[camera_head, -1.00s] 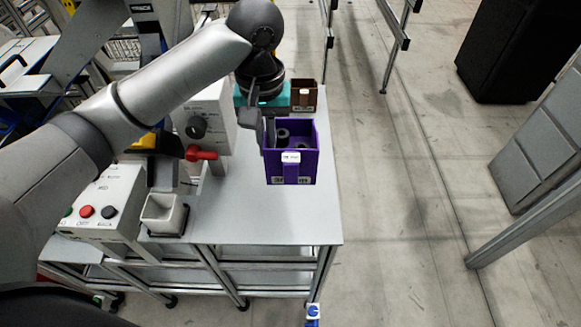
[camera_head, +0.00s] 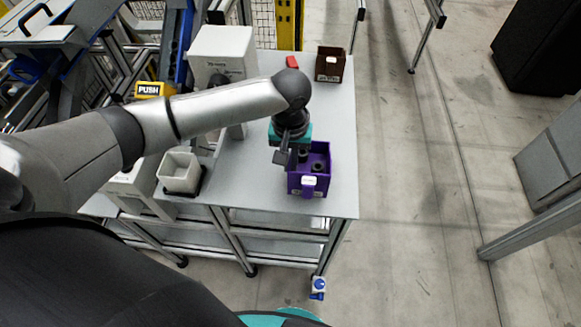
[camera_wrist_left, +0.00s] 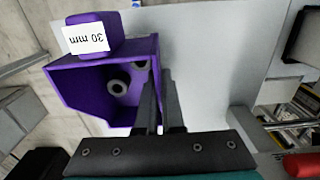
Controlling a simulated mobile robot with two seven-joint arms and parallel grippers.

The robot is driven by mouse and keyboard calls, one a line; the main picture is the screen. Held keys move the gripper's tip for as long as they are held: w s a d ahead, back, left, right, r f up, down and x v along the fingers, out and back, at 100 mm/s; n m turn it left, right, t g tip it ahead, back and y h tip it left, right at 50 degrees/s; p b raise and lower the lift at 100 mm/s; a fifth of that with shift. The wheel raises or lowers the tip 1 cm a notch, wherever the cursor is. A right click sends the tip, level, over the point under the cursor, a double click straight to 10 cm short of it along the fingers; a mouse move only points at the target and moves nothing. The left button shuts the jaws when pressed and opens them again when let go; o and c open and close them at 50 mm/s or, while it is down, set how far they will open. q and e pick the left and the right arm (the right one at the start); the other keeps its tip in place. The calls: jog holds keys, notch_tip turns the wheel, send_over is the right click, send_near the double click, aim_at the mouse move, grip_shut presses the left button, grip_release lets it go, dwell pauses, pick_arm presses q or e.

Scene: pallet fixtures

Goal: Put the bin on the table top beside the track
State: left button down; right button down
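The purple bin (camera_head: 297,184) is over the right front part of the grey table top (camera_head: 240,185). It is open-topped, holds a few dark round parts and carries a white label on its front tab; the wrist view (camera_wrist_left: 75,85) shows "30 mm" on the label. My left gripper (camera_head: 287,150) is at the bin's left wall. In the wrist view its two dark fingers (camera_wrist_left: 162,110) are close together at that wall and look shut on it. I cannot tell whether the bin touches the table. My right gripper is out of view. I cannot make out a track for certain.
A brown bin (camera_head: 330,68) stands at the table's far right. A white machine (camera_head: 222,55) stands at the back left, and a pale empty box (camera_head: 180,172) at the front left. Open floor (camera_head: 410,170) lies to the right.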

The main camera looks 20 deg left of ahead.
pick_arm(q)
jog(key=shift+f, duration=1.15)
jog(key=c, duration=1)
grip_release()
jog(key=shift+f, duration=0.15)
jog(key=shift+c, duration=0.2)
notch_tip(320, 180, up, 12)
jog(key=shift+r+p, duration=0.2)
jog(key=shift+p, duration=0.55)
